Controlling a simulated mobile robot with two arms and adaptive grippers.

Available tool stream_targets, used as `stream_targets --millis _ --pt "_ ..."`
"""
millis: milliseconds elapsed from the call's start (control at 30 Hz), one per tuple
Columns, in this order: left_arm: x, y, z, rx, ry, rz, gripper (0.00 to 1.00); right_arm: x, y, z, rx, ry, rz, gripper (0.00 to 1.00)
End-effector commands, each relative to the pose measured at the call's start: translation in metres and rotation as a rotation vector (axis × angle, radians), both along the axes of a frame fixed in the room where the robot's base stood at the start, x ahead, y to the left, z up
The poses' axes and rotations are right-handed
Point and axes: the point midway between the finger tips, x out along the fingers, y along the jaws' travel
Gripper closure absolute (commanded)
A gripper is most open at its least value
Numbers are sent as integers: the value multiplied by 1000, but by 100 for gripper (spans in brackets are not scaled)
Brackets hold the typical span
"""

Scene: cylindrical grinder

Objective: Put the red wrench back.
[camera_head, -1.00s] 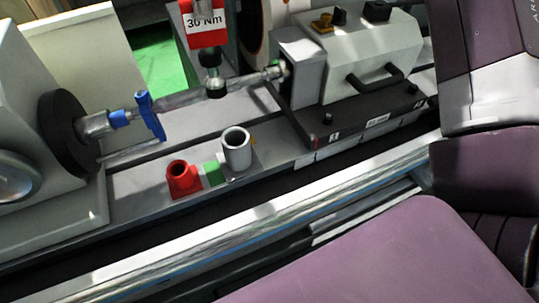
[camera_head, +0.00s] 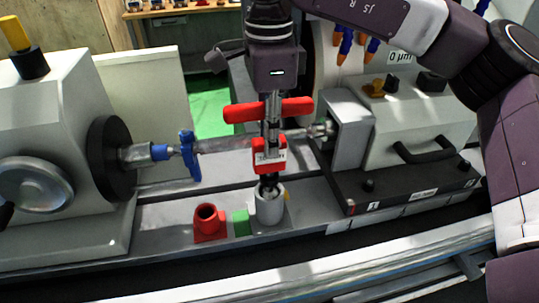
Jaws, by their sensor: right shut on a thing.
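The red wrench (camera_head: 269,157) hangs upright below my right gripper (camera_head: 271,108). It has a red crossbar handle, a metal shaft, a red block with a white label, and a dark lower tip. My right gripper is shut on its upper part at the crossbar. The tip is at the mouth of a grey cylindrical holder (camera_head: 270,209); how deep it reaches inside I cannot tell. A red holder (camera_head: 208,221) stands to the left, its round opening empty. A small green block (camera_head: 241,223) lies between the holders. My left gripper is not in view.
The grey headstock (camera_head: 65,130) stands left and the tailstock (camera_head: 420,128) right. The machine's front rail (camera_head: 390,257) is clear.

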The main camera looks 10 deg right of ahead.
Motion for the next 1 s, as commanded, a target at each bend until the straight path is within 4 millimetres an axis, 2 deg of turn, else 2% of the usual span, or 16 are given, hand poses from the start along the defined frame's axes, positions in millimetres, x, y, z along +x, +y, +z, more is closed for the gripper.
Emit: stream_targets --millis 233,500,867,900,1000 --pt "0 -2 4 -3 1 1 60 0 0 -16 0 0 -1 100" --pt "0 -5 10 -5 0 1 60 0 0 -49 2 -1 -2 100" --pt "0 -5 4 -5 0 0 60 0 0 -55 2 -2 -1 100" --pt "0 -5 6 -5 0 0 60 0 0 -54 0 0 -1 77" --pt "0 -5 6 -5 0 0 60 0 0 -54 0 0 -1 66"
